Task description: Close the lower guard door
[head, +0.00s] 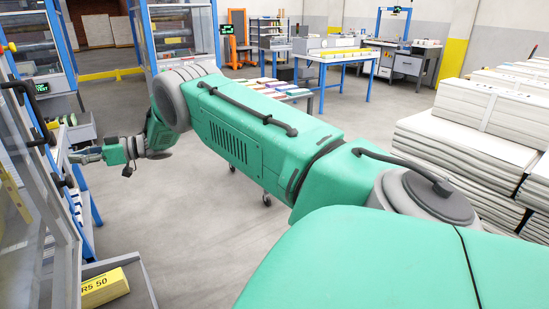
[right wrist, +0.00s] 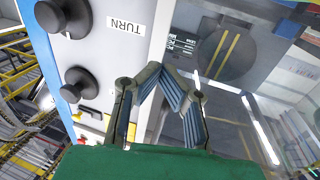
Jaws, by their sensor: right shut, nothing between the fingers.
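A clear guard panel in a grey frame (head: 62,225) stands at the left edge of the head view, close to me; I cannot tell whether it is the lower door. A clear panel (right wrist: 262,75) also fills the right side of the right wrist view, beyond the fingers. My right gripper (head: 76,157) is at the far end of my outstretched arm, beside the blue and grey machine. In the right wrist view its fingers (right wrist: 172,77) are shut and empty, in front of a pale machine face; I cannot tell whether they touch anything. My left gripper is out of view.
Black knobs (right wrist: 80,83) and a TURN label (right wrist: 126,25) are on the machine face beside my fingers. A tray holds a yellow block (head: 104,287) at lower left. Paper stacks (head: 470,145) stand at right. Tables (head: 340,58) are at the back. The middle floor is clear.

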